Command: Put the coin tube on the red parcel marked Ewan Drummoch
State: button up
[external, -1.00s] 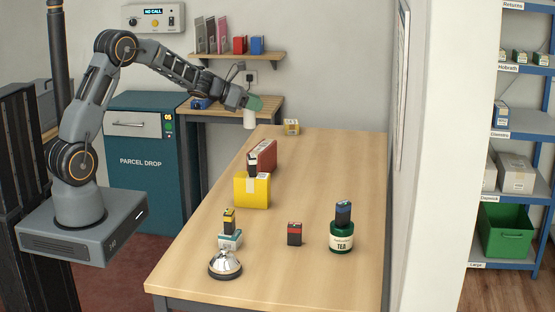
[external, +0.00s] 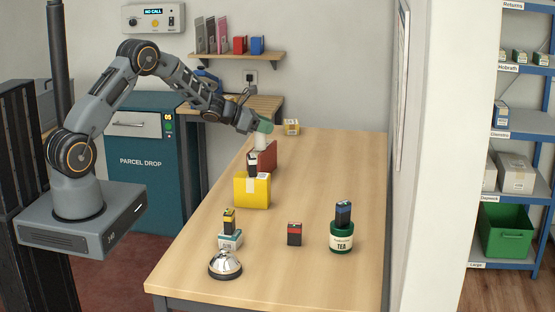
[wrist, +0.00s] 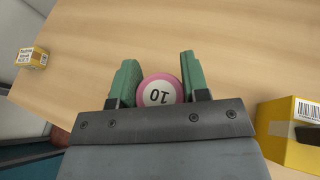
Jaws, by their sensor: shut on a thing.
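My gripper (external: 263,126) has green fingers and is shut on the coin tube (external: 261,143), a pale upright cylinder. In the wrist view the coin tube (wrist: 159,91) shows its round pink end marked 10 between the fingers. The red parcel (external: 269,156) stands on the counter behind the yellow parcel, partly hidden by it and a small black box. The tube's lower end is at the red parcel's top in the external view; I cannot tell whether they touch. Any name on the red parcel is unreadable. The wrist view does not show the red parcel.
The yellow parcel (external: 252,191) bears a black box (external: 252,166). A small yellow box (external: 291,127) sits at the counter's far end. Nearer are a bell (external: 225,265), a small stack (external: 230,239), a red-black box (external: 295,233) and a tea tin (external: 341,240).

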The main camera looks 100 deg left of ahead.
jog(key=shift+f, duration=0.2)
jog(key=o, duration=1.1)
jog(key=shift+c, duration=0.2)
jog(key=shift+r, duration=0.15)
